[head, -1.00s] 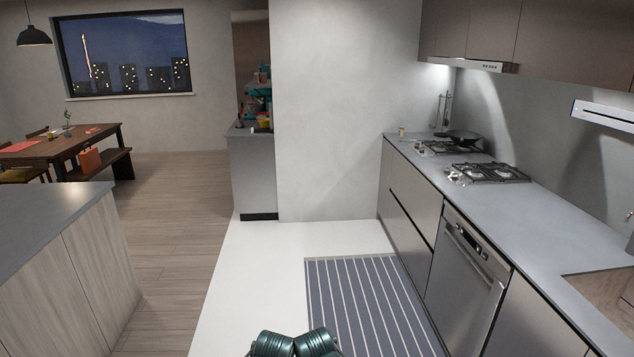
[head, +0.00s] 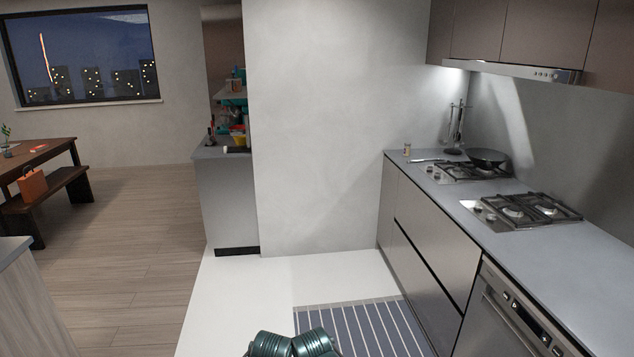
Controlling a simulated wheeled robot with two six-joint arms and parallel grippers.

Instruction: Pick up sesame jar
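A small jar (head: 407,149), which may be the sesame jar, stands upright at the far end of the right-hand counter (head: 560,240), near the wall corner. It is too small for me to read a label. Two dark green ribbed parts of my own body show at the bottom middle of the head view. Neither of my grippers is in view.
A pan (head: 487,157) sits on the far stove (head: 462,172), right of the jar. Another stove (head: 520,209) is nearer. A striped runner (head: 362,328) lies on the floor along the cabinets. White floor ahead is clear. An island counter (head: 20,300) is at left.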

